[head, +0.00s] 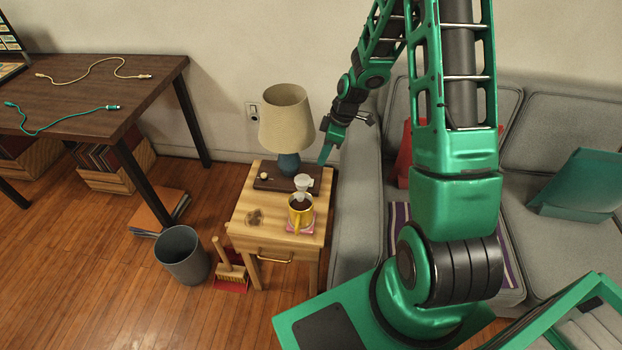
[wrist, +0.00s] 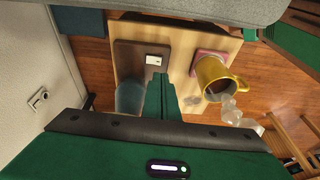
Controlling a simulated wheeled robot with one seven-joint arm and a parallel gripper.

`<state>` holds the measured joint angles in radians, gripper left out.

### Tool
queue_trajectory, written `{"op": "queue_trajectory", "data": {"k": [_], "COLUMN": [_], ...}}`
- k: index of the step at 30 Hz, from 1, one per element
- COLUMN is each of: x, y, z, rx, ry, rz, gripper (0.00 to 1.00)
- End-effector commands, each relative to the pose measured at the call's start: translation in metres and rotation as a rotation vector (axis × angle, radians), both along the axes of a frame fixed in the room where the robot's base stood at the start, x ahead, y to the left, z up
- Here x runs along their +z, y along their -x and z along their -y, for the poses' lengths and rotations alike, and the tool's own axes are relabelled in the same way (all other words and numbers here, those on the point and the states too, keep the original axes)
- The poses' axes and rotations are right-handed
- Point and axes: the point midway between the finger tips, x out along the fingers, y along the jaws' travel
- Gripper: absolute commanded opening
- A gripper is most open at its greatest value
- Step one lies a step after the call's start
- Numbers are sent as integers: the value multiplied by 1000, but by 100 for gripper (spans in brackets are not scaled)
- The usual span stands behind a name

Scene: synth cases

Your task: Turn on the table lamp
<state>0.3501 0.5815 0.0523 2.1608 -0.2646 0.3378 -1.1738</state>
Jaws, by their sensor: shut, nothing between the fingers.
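The table lamp has a beige shade (head: 286,118) and a blue base (head: 289,163). The base stands on a dark board on the wooden side table and shows partly in the wrist view (wrist: 130,97). The shade shows no clear glow. A small white switch-like piece (wrist: 153,60) sits on the dark board (wrist: 128,55) in the wrist view. A round cream knob (head: 264,176) is on the board's left end in the head view. My gripper (head: 323,160) is shut and empty, right of the lamp, pointing down. Its fingers (wrist: 161,82) appear close to the switch piece; contact cannot be told.
A yellow mug (head: 301,212) with dark liquid stands on a pink coaster. The grey sofa (head: 355,205) borders the table on the right. A grey bin (head: 182,256) and a brush (head: 231,271) are on the floor.

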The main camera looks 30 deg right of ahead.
Motion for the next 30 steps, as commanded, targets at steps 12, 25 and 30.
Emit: {"op": "queue_trajectory", "data": {"k": [12, 25, 30], "x": [-8, -41, -68], "y": [-5, -8, -11], "z": [-4, -13, -21], "rx": [27, 27, 27], "ry": [-11, -13, -13], "rz": [12, 8, 8], "gripper": [0, 0, 0]}}
